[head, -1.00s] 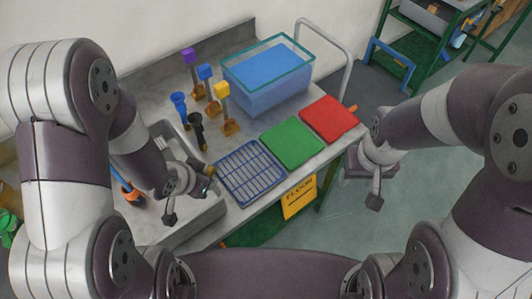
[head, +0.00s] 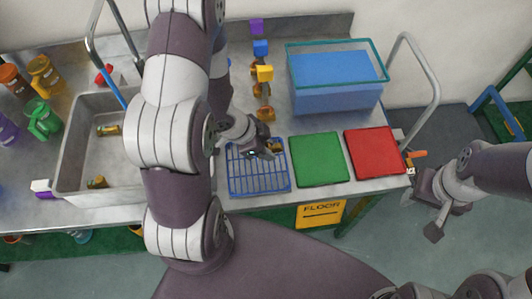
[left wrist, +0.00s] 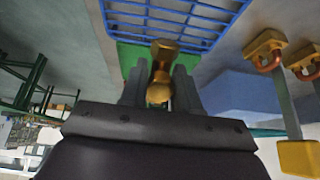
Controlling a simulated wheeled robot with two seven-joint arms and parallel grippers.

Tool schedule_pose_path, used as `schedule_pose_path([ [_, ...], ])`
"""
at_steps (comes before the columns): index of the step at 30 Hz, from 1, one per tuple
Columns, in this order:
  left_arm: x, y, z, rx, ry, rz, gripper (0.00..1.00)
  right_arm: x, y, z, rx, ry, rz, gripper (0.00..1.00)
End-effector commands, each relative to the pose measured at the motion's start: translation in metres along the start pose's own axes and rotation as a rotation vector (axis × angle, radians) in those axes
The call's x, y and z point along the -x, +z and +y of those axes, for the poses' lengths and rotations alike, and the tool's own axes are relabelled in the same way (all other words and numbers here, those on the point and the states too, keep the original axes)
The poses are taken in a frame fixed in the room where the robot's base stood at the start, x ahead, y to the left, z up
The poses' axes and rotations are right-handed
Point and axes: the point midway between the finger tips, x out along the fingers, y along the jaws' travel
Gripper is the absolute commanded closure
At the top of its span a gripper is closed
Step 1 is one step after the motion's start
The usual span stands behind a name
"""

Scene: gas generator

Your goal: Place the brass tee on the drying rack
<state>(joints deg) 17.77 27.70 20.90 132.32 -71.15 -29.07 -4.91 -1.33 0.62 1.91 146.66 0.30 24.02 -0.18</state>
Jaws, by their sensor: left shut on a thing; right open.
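The brass tee (left wrist: 161,72) is held between the fingers of my left gripper (left wrist: 160,92) in the left wrist view. In the head view, my left gripper (head: 262,153) is over the right part of the blue wire drying rack (head: 245,184), and a bit of the brass tee (head: 277,146) shows beside its fingers. The rack also shows in the left wrist view (left wrist: 190,18). I cannot tell whether the tee touches the rack. My right gripper (head: 422,205) is open and empty, right of the bench.
A green mat (head: 318,160) and a red mat (head: 374,153) lie right of the rack. A blue-filled tub (head: 337,98) stands behind them. Colored-top posts (head: 264,75) stand behind the rack. A grey sink (head: 80,165) at left holds small brass pieces (head: 97,182).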

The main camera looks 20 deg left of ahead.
Motion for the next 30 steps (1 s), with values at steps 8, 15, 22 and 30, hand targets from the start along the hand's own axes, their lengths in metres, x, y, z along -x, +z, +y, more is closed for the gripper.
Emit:
schedule_pose_path([
  [8,-0.037,0.021,-0.005,0.002,0.002,-0.001,1.00,-0.014,0.002,0.000,0.000,0.000,-0.001,0.49],
  [15,-0.038,0.022,-0.006,0.000,-0.001,0.000,1.00,-0.013,0.002,0.000,0.000,0.000,0.000,0.49],
  [22,-0.042,0.024,-0.005,0.000,-0.001,-0.001,0.53,-0.015,0.002,0.000,0.000,0.000,0.000,0.49],
  [30,-0.041,0.023,-0.005,0.000,-0.001,-0.001,0.44,-0.014,0.002,0.000,0.000,0.000,0.000,0.49],
])
